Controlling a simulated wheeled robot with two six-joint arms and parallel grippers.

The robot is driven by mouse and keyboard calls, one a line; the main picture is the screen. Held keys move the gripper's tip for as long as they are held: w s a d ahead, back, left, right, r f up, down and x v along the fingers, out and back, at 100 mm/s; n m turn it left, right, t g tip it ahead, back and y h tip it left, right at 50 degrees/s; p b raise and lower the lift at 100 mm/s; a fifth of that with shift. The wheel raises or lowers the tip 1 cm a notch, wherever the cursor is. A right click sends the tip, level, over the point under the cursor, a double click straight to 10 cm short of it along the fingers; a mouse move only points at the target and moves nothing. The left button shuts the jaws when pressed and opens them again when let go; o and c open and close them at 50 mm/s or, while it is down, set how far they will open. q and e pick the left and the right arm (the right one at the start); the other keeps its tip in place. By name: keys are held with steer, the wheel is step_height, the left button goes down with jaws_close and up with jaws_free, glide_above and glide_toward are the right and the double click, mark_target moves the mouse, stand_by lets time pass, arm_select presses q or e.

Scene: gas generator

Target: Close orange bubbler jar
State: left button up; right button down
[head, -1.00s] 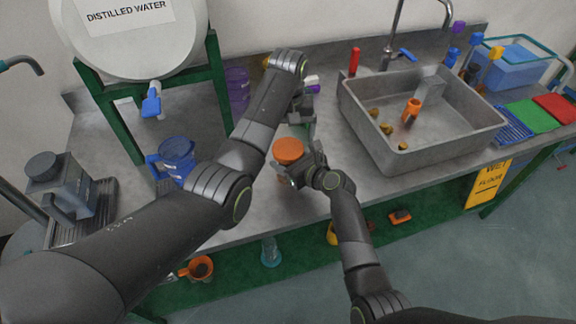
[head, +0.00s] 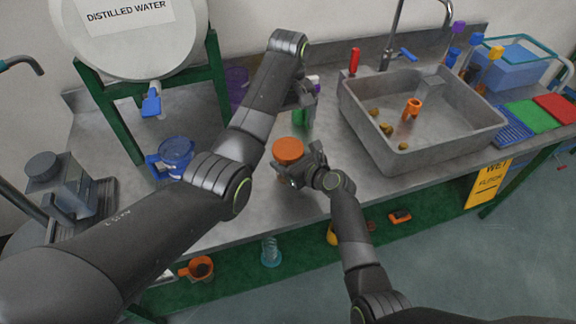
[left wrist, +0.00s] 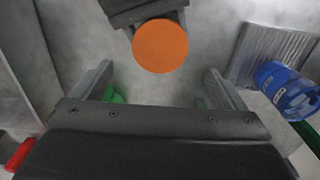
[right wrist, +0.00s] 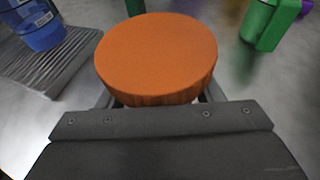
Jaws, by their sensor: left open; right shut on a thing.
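The bubbler jar shows mainly as its round orange lid (head: 288,151), which sits level near the front of the counter. Its body is mostly hidden below the lid. The lid also shows large in the right wrist view (right wrist: 157,55) and from above in the left wrist view (left wrist: 160,46). My right gripper (head: 292,172) is shut on the jar below the lid. My left gripper (head: 302,97) is open and empty, behind and above the jar, apart from the lid. Its two fingers are spread in the left wrist view (left wrist: 160,85).
A green object (head: 301,117) stands behind the jar, partly covered by my left gripper. A blue container (head: 176,156) stands at left. A grey sink (head: 450,130) with an orange piece (head: 412,107) is at right. The counter's front edge is close to the jar.

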mark_target(288, 148)
arm_select(q)
steer(key=shift+f, duration=0.1)
steer(key=shift+f, duration=3.95)
steer(key=shift+c, duration=0.3)
steer(key=c, duration=0.9)
steer(key=shift+m, duration=0.8)
steer(key=shift+c, duration=0.3)
steer(key=o, duration=1.2)
steer(key=shift+c, duration=0.2)
steer(key=shift+r, duration=0.1)
step_height(288, 148, up, 7)
steer(key=shift+r, duration=0.15)
